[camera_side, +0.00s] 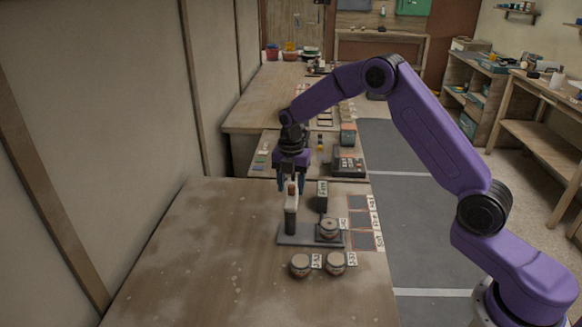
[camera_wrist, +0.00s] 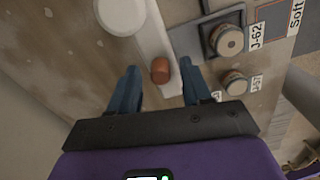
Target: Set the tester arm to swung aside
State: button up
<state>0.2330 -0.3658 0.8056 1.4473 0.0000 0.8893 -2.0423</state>
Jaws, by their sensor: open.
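The tester has a flat grey base (camera_side: 290,238) on the near table, with a dark post and a pale arm (camera_side: 291,203) above it. A red-brown knob (camera_wrist: 160,70) stands on the pale arm. My gripper (camera_side: 291,185) points down over it, open. In the wrist view the knob lies between the two blue fingers, with a gap on each side. A jar (camera_side: 328,228) labelled J-62 sits in a dark square seat on the base, to the right of the pale arm. The pale arm is not over this jar.
Two more lidded jars (camera_side: 300,265) (camera_side: 335,263) with tags stand in front of the base. Marked squares (camera_side: 361,221) with word cards, one reading Soft, lie to the right. A dark block (camera_side: 320,203) stands behind the base. The table's left side is clear.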

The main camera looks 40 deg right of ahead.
aim_at(291, 186)
notch_tip(291, 186, up, 17)
dwell(0.4)
dwell(0.4)
jog(key=s+a+m, duration=0.3)
jog(key=s+a, duration=0.1)
jog(key=s, duration=0.5)
jog(key=s+a+m, duration=0.3)
jog(key=s+a, duration=0.2)
jog(key=s, duration=0.5)
jog(key=s+d+f+m, duration=0.1)
jog(key=s+d+m, duration=0.1)
jog(key=s, duration=0.5)
jog(key=s+d+f+m, duration=0.2)
jog(key=s, duration=0.6)
jog(key=s+d+f+m, duration=0.2)
jog(key=s, duration=0.5)
jog(key=shift+s+d+f, duration=0.25)
jog(key=shift+s+d, duration=0.05)
jog(key=shift+s, duration=0.05)
